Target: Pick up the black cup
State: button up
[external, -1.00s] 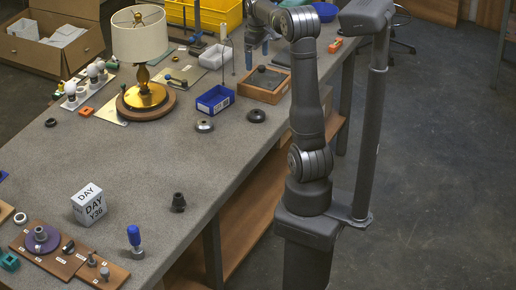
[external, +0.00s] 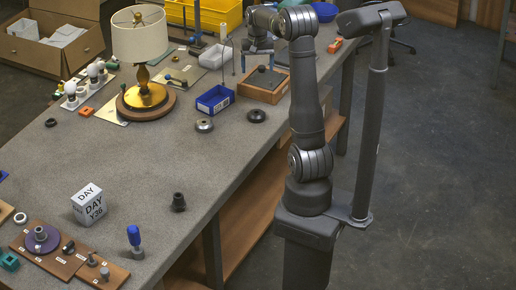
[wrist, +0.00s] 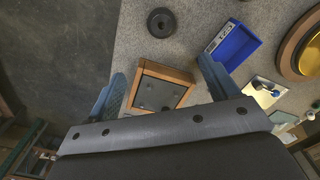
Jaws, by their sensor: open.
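A black, round, cup-like piece (external: 256,116) with a raised centre sits on the grey bench near its right edge. I take it to be the black cup. It also shows in the wrist view at the top, as a dark disc (wrist: 161,22) with a hole or knob in the middle. My gripper (external: 257,62) is open and empty, beyond the cup and above the bench. In the wrist view my gripper (wrist: 160,67) has its blue fingers spread wide on either side of a wooden tray, not touching the cup.
The wooden tray (external: 250,91) with a dark plate lies under my gripper, and a blue bin (external: 214,100) stands beside it. A metallic bowl-shaped piece (external: 204,125) is left of the cup. A lamp (external: 141,40) stands further left. Bench space in front of the cup is clear.

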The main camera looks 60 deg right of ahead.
notch_tip(320, 180, down, 3)
jog(key=m, duration=0.7)
send_over(257, 112)
jog(key=f, duration=1.1)
jog(key=shift+s+a+f, duration=0.25)
jog(key=shift+s+f, duration=0.05)
jog(key=shift+w+a+f, duration=0.15)
jog(key=shift+f, duration=2.55)
jog(key=shift+c, duration=0.2)
jog(key=c, duration=0.9)
jog(key=shift+r, duration=0.1)
